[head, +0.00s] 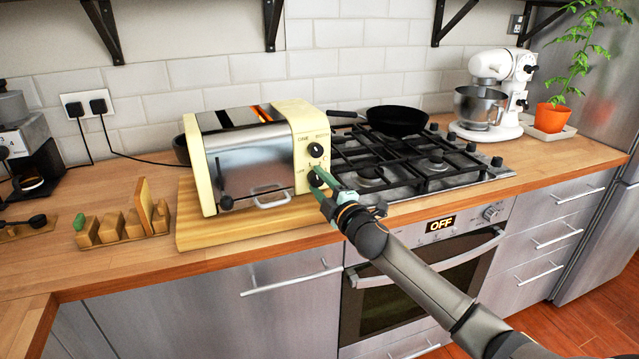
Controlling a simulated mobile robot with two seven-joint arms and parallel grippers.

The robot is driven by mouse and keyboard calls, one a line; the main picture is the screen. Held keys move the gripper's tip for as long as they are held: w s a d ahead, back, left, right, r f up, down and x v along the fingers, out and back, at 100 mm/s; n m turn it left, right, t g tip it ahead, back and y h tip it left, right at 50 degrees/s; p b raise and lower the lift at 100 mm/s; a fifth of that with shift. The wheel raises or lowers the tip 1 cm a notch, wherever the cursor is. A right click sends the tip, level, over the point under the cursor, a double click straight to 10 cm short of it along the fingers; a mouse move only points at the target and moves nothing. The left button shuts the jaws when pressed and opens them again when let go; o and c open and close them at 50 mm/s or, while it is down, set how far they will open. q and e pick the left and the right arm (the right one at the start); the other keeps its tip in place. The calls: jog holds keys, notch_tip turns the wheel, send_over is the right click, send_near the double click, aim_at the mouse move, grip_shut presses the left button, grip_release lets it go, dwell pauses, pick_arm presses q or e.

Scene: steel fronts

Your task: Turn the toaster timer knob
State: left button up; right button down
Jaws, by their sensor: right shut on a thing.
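The cream and steel toaster (252,152) stands on a wooden board on the counter. Its right front panel carries an upper black knob (316,150) and a lower black knob (316,177). My right gripper (322,178) reaches in from the lower right, its green fingers at the lower knob. It is shut on that knob, which the fingers partly hide. Which of the knobs is the timer cannot be read from the small lettering. The toaster's top slots glow orange. My left gripper is not in the view.
The wooden board (200,240) lies under the toaster. A gas hob (430,172) with a black pan (396,120) is just right of it. A wooden holder (115,232) stands at left. A stand mixer (492,95) and a potted plant (551,117) are at right.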

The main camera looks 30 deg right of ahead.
dwell(0.4)
jog(key=shift+c, duration=1.8)
grip_release()
jog(key=s+a, duration=0.1)
jog(key=s, duration=1.1)
jog(key=shift+s+f, duration=0.2)
jog(key=shift+f, duration=0.15)
jog(key=shift+a, duration=0.1)
